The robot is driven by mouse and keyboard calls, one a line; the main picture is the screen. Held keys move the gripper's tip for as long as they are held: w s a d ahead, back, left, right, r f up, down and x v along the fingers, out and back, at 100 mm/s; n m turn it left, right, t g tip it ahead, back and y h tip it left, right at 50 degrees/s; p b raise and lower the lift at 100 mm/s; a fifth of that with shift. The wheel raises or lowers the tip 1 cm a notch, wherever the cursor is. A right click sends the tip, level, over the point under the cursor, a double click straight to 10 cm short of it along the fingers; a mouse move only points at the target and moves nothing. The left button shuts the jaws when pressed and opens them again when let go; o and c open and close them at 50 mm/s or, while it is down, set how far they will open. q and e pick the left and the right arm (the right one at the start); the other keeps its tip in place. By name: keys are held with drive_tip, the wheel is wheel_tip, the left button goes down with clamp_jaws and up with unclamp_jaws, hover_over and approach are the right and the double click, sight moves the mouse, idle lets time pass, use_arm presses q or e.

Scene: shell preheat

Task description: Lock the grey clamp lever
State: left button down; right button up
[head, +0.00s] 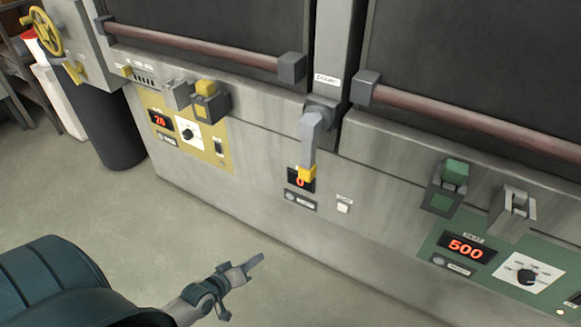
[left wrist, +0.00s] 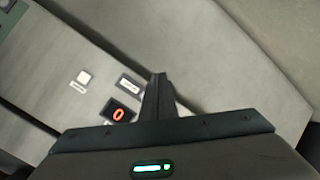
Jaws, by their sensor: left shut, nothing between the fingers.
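The grey clamp lever (head: 309,135) hangs down from a pivot on the post between the two furnace doors. Its yellow tip (head: 307,173) partly covers a small display reading 0 (head: 294,183). My left gripper (head: 255,263) is shut and empty, low in front of the cabinet, below and left of the lever and apart from it. In the left wrist view the closed fingers (left wrist: 159,85) show against the panel near the same display (left wrist: 119,114). I cannot make out the lever in that view. My right gripper is not in view.
A yellow panel reading 20 (head: 160,122) with a yellow-topped latch (head: 209,98) is left. A green panel reading 500 (head: 467,248) with a green-topped latch (head: 449,184) is right. Door bars (head: 190,46) stick out above. A black bin (head: 105,130) stands left. Floor before the cabinet is clear.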

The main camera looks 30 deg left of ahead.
use_arm(q)
drive_tip(key=w+a+r+n+t+h, duration=0.1)
drive_tip(key=w+r+n+t, duration=0.1)
drive_tip(key=r, duration=1.3)
drive_tip(key=w+a+r+n+t+h, duration=0.1)
drive_tip(key=w+r+n+t+h, duration=0.1)
drive_tip(key=r, duration=1.2)
drive_tip(key=w+n, duration=0.1)
drive_tip(key=n, duration=0.1)
drive_tip(key=shift+w+a+r+n+t+b, duration=0.25)
drive_tip(key=shift+w+r+n+t+b, duration=0.05)
drive_tip(key=shift+r+n+b, duration=0.1)
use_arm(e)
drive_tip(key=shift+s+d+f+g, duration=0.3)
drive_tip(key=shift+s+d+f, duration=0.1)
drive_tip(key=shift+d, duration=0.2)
use_arm(q)
drive_tip(key=shift+w, duration=0.15)
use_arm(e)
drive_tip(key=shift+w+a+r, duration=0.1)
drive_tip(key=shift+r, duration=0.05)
